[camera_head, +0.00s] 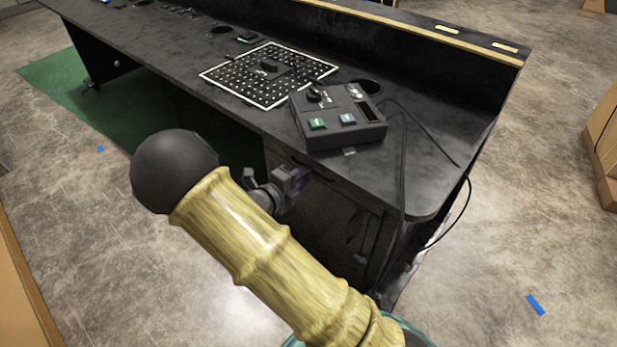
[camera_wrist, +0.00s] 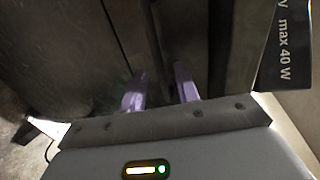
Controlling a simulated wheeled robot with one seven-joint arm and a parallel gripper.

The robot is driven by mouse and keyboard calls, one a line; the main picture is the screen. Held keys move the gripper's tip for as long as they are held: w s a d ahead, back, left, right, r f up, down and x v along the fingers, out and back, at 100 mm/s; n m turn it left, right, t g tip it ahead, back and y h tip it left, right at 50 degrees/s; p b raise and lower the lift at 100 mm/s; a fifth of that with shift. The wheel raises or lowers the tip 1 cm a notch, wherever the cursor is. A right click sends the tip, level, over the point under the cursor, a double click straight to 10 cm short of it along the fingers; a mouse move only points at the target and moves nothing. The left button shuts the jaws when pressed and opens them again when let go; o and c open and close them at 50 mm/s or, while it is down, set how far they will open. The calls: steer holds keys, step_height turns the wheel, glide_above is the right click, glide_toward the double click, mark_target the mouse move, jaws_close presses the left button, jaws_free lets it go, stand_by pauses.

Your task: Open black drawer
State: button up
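The black drawer (camera_head: 345,188) is in the desk's dark cabinet front, just under the tabletop near the right end. It looks shut in the head view. My gripper (camera_head: 302,177) is at the drawer front, with its tips close to it. In the wrist view the two purple fingers (camera_wrist: 160,90) stand apart, and dark vertical edges of the cabinet front show between and beyond them. I cannot tell whether a finger touches the drawer handle, which is dark and partly hidden by my gripper.
A black control box (camera_head: 342,137) with green and blue buttons stands on the desk (camera_head: 430,150) above the drawer. A white-edged dotted panel (camera_head: 225,85) lies to its left. Cables hang over the desk's right end. The floor (camera_head: 110,230) in front is mostly clear.

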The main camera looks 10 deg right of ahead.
steer(key=shift+x, duration=1.15)
steer(key=shift+c, duration=0.3)
jaws_close()
steer(key=shift+a, duration=0.1)
